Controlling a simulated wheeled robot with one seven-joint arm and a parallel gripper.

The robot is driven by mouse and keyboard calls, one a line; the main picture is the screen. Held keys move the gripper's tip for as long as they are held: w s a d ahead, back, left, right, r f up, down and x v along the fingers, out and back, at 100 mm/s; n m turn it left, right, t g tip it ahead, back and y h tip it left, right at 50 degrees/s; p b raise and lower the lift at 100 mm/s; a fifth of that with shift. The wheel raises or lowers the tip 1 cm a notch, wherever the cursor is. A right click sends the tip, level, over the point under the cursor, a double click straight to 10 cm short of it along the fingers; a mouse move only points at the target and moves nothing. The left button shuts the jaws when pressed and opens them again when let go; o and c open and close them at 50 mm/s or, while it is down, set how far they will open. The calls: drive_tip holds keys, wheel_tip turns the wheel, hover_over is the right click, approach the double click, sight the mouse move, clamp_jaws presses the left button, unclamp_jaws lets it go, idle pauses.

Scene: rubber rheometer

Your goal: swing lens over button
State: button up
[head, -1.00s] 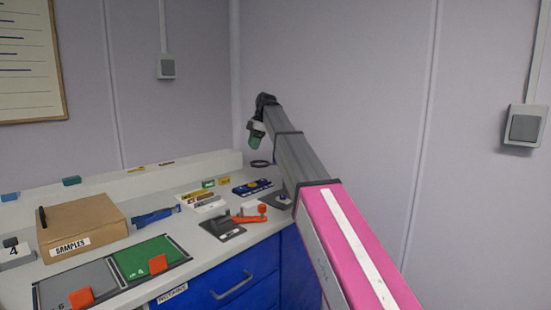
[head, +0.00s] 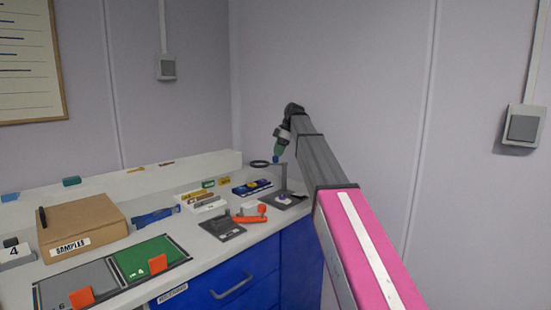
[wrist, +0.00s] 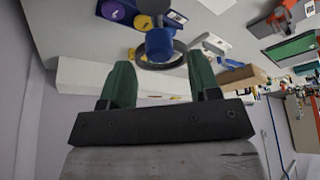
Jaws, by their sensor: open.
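The lens (head: 259,163) is a dark ring on an arm atop a thin grey post (head: 284,177); it reaches left from the post. A blue knob (head: 275,159) sits on that arm; in the wrist view the blue knob (wrist: 160,43) covers part of the dark lens ring (wrist: 178,54). The purple button (head: 282,197) is on the grey base plate below; it also shows in the wrist view (wrist: 112,10). My gripper (head: 279,150), with green fingers (wrist: 159,62), is open just above the knob. The knob appears just beyond the gap between the fingertips; contact is unclear.
A blue tray (head: 242,190) with yellow discs stands left of the post. A tool with an orange lever (head: 249,218) is in front. A cardboard samples box (head: 80,228) and green mat (head: 135,257) are further left. The wall is close behind.

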drive_tip(key=shift+x, duration=1.7)
clamp_jaws()
